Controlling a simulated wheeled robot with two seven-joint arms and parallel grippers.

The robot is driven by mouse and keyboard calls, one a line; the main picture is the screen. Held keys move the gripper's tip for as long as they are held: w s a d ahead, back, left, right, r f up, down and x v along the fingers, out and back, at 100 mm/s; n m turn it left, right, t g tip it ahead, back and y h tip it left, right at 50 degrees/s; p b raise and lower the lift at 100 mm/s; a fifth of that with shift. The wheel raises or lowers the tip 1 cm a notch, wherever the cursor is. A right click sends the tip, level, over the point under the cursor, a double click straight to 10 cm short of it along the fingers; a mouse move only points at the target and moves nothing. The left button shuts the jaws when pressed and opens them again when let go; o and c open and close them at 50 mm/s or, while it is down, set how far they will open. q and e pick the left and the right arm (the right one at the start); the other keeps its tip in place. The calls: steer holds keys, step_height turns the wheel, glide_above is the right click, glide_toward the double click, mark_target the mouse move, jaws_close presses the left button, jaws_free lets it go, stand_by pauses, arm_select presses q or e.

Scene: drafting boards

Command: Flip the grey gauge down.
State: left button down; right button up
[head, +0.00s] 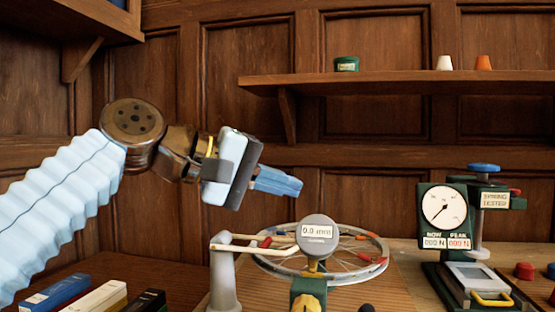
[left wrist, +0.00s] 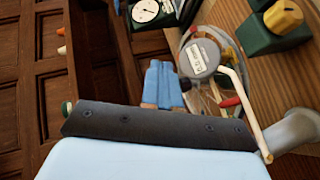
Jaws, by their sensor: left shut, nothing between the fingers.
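The grey gauge (head: 317,229) is a round disc with a "0.0 mm" label, facing me at the end of a pale thin arm (head: 265,250). That arm joins a grey post (head: 222,275) at its left. A spoked wheel (head: 345,270) stands behind the gauge. My left gripper (head: 290,185) is above and a little left of the gauge, apart from it, with its blue fingers shut and empty. In the left wrist view the fingers (left wrist: 163,80) point up the picture, and the gauge (left wrist: 199,57) shows to their right. My right gripper is not in view.
A green spring tester (head: 443,215) with a dial stands at the right. A green block with a yellow knob (head: 307,302) sits in front of the gauge. Boxes (head: 97,299) lie at lower left. A wooden shelf (head: 400,82) with small items crosses the panelled wall.

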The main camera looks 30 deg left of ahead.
arm_select(q)
steer(key=shift+s+d+r, duration=0.15)
steer(key=shift+s+r, duration=0.4)
steer(key=shift+r, duration=0.3)
steer(key=shift+s+d+r, duration=0.1)
steer(key=shift+s+r, duration=0.4)
steer(key=shift+r, duration=0.3)
